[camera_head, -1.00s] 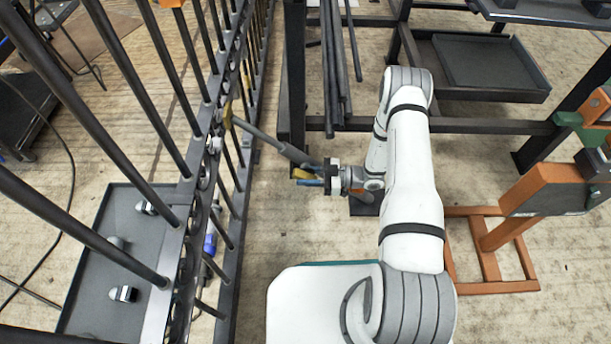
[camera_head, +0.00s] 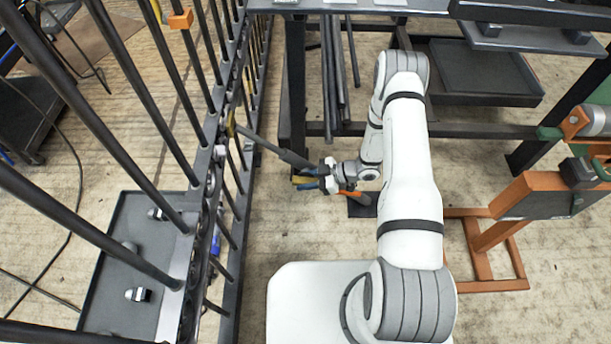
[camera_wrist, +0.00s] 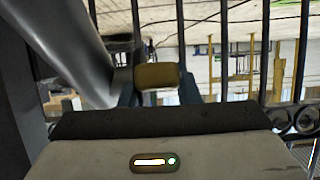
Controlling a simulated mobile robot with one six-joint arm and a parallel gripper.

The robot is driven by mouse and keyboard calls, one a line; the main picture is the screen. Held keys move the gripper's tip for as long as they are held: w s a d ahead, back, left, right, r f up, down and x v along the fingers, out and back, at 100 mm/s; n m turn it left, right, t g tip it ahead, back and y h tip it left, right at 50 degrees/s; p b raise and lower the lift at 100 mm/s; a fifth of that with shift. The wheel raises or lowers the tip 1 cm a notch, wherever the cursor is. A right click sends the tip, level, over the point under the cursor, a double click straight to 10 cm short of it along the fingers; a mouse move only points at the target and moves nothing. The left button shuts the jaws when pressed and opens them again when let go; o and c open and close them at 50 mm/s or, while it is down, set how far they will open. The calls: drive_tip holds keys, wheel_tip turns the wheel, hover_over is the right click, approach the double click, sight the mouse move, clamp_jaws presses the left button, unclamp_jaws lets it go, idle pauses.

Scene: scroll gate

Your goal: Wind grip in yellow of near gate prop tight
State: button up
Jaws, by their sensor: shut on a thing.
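The near gate prop (camera_head: 270,147) is a dark grey tube slanting from the barred gate (camera_head: 213,150) down to my gripper. Its yellow grip (camera_head: 301,179) shows as a small piece at the prop's lower right end. In the wrist view the yellow grip (camera_wrist: 157,76) sits centred between my fingers, with the thick grey tube passing at upper left. My gripper (camera_head: 307,183) is shut on the yellow grip, its blue fingers partly hidden by the wrist. In the wrist view my gripper (camera_wrist: 157,90) shows a finger on each side of the grip. Any thread is hidden.
A dark rack post (camera_head: 296,85) stands just behind my gripper, with loose dark rods (camera_head: 335,85) beside it. A grey tray (camera_head: 125,275) lies left of the gate. An orange stand (camera_head: 530,205) is at right.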

sight(309, 180)
drive_tip(key=shift+r+h+p, duration=0.1)
drive_tip(key=shift+h+p, duration=0.9)
drive_tip(key=shift+h, duration=0.1)
drive_tip(key=o, duration=0.7)
drive_tip(key=shift+d+r, duration=0.25)
drive_tip(key=shift+d, duration=0.1)
drive_tip(key=p+v, duration=0.2)
drive_tip(key=v, duration=0.3)
drive_tip(key=shift+d+f, duration=0.15)
drive_tip(key=shift+d, duration=0.05)
drive_tip(key=d+p, duration=0.1)
drive_tip(key=d, duration=0.9)
drive_tip(key=shift+s+d+f+p, duration=0.2)
drive_tip(key=shift+s+d+p, duration=0.1)
drive_tip(key=shift+d, duration=0.1)
